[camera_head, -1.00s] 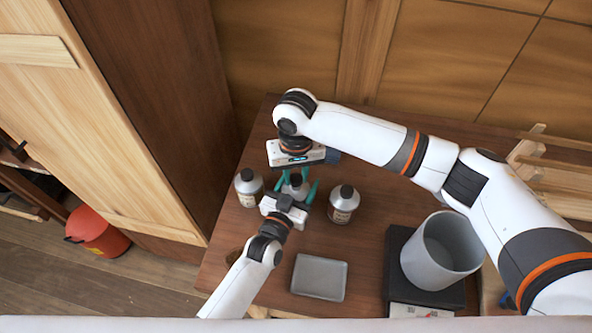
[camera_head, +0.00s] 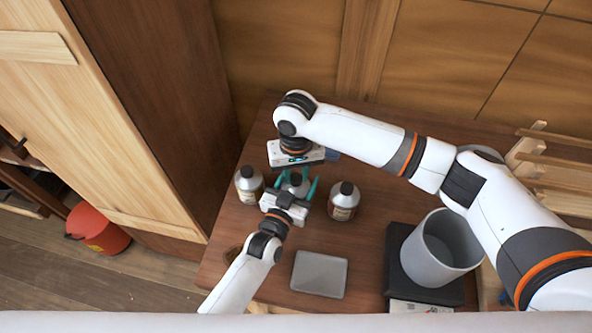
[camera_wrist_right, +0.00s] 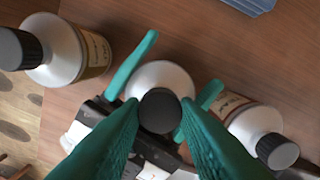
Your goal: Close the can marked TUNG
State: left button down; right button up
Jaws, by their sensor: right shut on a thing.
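Three grey cans with black caps stand on the table; no marking is readable. The middle can (camera_wrist_right: 172,75) stands upright between the other two and is partly hidden by my grippers in the head view. My right gripper (camera_wrist_right: 160,118) is above it, with its green fingers shut on the black cap (camera_wrist_right: 160,109). The cap sits over the can's top; whether it is seated is unclear. My left gripper (camera_head: 295,186) reaches in from the front, its green fingers open on either side of this can, with small gaps apparent.
The left can (camera_head: 249,185) and right can (camera_head: 343,201) stand close beside my grippers. A shallow grey tray (camera_head: 319,274) lies in front. A large grey bucket (camera_head: 430,273) stands on a black base at right. A wooden rack (camera_head: 535,160) is farther right.

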jog(key=m, duration=0.7)
jog(key=shift+a, duration=0.15)
jog(key=m, duration=0.6)
jog(key=o, duration=0.9)
jog(key=shift+r, duration=2.25)
